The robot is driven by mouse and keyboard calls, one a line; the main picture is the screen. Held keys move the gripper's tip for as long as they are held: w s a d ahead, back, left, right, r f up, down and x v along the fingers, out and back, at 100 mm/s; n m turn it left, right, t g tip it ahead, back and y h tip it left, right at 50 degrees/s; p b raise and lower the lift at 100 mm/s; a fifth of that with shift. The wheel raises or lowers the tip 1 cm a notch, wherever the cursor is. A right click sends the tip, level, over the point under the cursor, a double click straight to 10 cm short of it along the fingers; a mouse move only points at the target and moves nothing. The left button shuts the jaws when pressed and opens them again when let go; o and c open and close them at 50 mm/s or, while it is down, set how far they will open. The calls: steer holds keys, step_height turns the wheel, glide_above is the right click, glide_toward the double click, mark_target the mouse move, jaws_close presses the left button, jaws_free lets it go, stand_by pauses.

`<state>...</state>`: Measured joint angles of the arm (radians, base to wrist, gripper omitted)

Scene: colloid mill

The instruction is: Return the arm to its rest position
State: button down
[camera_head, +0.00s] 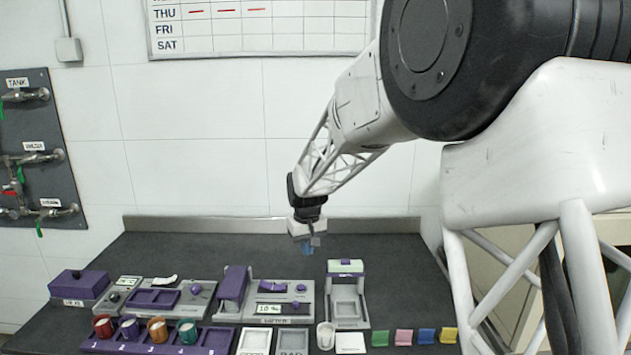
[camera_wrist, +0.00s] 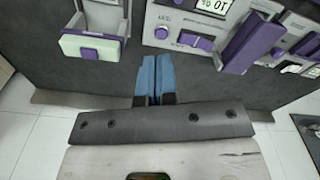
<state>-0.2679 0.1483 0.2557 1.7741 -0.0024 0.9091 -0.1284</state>
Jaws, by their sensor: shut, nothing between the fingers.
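My gripper (camera_head: 308,246) hangs above the back part of the dark bench (camera_head: 385,262), pointing down, with nothing below it touching. In the wrist view its two blue fingers (camera_wrist: 155,76) are pressed together with nothing between them. My white arm reaches in from the upper right of the head view.
Grey and purple devices stand along the bench: a press-like unit (camera_head: 347,295), a unit with a display (camera_head: 270,309) and a purple box (camera_head: 80,285). In front are a purple rack (camera_head: 130,345) of several cups, a white cup (camera_head: 325,335) and coloured cards (camera_head: 403,337). Room above is free.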

steer(key=s+d+r+m, duration=0.1)
steer(key=s+d+r, duration=0.25)
steer(key=s, duration=0.35)
steer(key=s+d+r+m+t, duration=0.1)
steer(key=s+d+r, duration=0.2)
steer(key=s+d, duration=0.3)
steer(key=s+d+r, duration=0.4)
steer(key=s, duration=0.4)
steer(key=s+d+f+m, duration=0.1)
steer(key=s+d, duration=0.2)
steer(key=s, duration=0.9)
steer(key=s+d+f+m+t, duration=0.1)
steer(key=s+d, duration=0.3)
steer(key=s, duration=0.8)
steer(key=shift+s+d+f+m, duration=0.15)
steer(key=shift+s+d+m, duration=0.1)
steer(key=shift+m, duration=0.15)
